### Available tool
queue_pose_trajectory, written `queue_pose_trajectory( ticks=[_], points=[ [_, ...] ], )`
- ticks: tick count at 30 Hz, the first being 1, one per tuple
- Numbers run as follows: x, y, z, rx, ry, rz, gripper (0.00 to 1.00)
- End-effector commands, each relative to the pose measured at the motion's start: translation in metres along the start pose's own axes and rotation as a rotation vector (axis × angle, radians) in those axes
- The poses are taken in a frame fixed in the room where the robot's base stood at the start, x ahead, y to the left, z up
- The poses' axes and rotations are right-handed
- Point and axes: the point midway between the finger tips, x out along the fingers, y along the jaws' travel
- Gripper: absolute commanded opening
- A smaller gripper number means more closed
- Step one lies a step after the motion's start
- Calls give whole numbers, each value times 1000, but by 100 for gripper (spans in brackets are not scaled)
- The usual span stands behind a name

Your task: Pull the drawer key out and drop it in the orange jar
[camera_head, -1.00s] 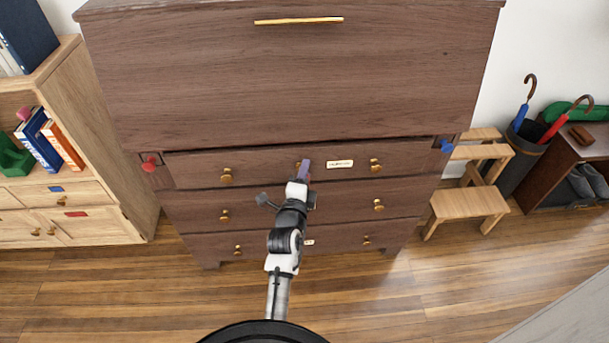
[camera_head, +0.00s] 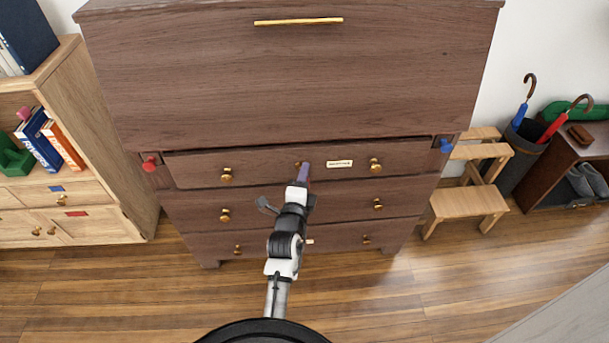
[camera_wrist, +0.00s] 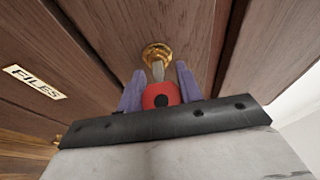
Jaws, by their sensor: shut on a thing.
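The drawer key has a red head (camera_wrist: 160,96) with a dark spot and a grey metal shaft. In the wrist view its shaft points at the brass keyhole plate (camera_wrist: 156,54) on the drawer front; whether the tip is still inside is hard to tell. My gripper (camera_wrist: 160,92) has purple fingers, one on each side of the red head, and is shut on it. In the head view my gripper (camera_head: 303,172) is in front of the top drawer (camera_head: 250,164) of the dark wooden bureau, hiding the key. No orange jar can be made out.
Brass knobs (camera_head: 227,174) and a white label (camera_head: 340,164) are on the drawer front. A red knob (camera_head: 150,163) and a blue knob (camera_head: 446,146) flank it. A shelf stands left, a step stool (camera_head: 468,204) right. The floor between is clear.

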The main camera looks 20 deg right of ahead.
Motion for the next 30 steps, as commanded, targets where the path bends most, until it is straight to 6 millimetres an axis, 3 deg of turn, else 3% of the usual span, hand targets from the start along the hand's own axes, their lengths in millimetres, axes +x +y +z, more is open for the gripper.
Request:
queue_pose_trajectory(
  ticks=[30],
  points=[
    [-15,0,-5,0,2,0,14]
  ],
)
